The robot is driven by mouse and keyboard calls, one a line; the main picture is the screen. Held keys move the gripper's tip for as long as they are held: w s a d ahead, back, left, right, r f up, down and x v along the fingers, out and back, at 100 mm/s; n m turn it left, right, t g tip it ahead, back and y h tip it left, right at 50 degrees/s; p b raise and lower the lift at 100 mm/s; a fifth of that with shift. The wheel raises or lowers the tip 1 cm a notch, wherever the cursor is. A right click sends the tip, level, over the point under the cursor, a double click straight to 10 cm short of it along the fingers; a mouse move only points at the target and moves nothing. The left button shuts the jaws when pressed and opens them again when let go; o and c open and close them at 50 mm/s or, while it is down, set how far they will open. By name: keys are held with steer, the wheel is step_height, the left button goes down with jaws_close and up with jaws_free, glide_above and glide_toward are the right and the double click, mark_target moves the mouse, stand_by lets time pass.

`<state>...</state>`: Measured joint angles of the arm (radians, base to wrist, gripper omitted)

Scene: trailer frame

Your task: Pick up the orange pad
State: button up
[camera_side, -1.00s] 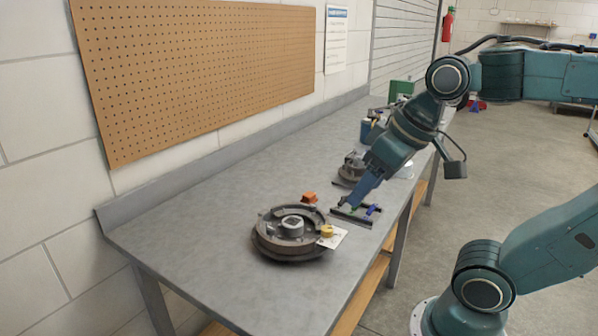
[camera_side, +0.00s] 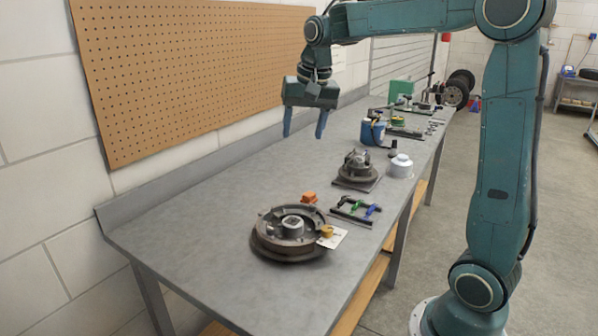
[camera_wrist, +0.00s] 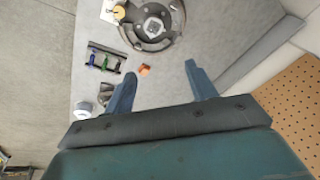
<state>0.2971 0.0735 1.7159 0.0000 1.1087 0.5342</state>
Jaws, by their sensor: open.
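The orange pad (camera_side: 309,197) is a small block lying on the grey workbench, just behind the round brake drum assembly. It also shows in the wrist view (camera_wrist: 143,70), a little above the gap between the fingers. My gripper (camera_side: 305,134) is open and empty, pointing down well above the bench. In the side view it hangs above and beyond the pad, towards the wall. In the wrist view my gripper (camera_wrist: 157,78) has its two fingers spread apart, with bare bench between them.
The brake drum assembly (camera_side: 268,242) stands near the pad, with a yellow piece (camera_side: 326,231) at its edge. A dark rack with coloured tools (camera_side: 357,210) lies right of the pad. A second hub (camera_side: 356,172) and a white container (camera_side: 401,166) stand farther back. The bench's left part is clear.

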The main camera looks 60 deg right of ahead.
steer(key=w+d+f+m+g, duration=0.1)
steer(key=w+d+f+m, duration=0.4)
steer(key=w+d, duration=0.4)
steer(key=m+g, duration=0.2)
steer(key=m, duration=0.2)
glide_above(308, 195)
step_height(308, 195, down, 12)
steer(key=shift+d+f+y, duration=0.1)
steer(key=shift+d+y, duration=0.05)
steer(key=shift+y, duration=0.25)
steer(key=shift+f, duration=0.1)
steer(key=shift+f, duration=4.2)
steer(key=shift+f, duration=2.6)
steer(key=c, duration=0.8)
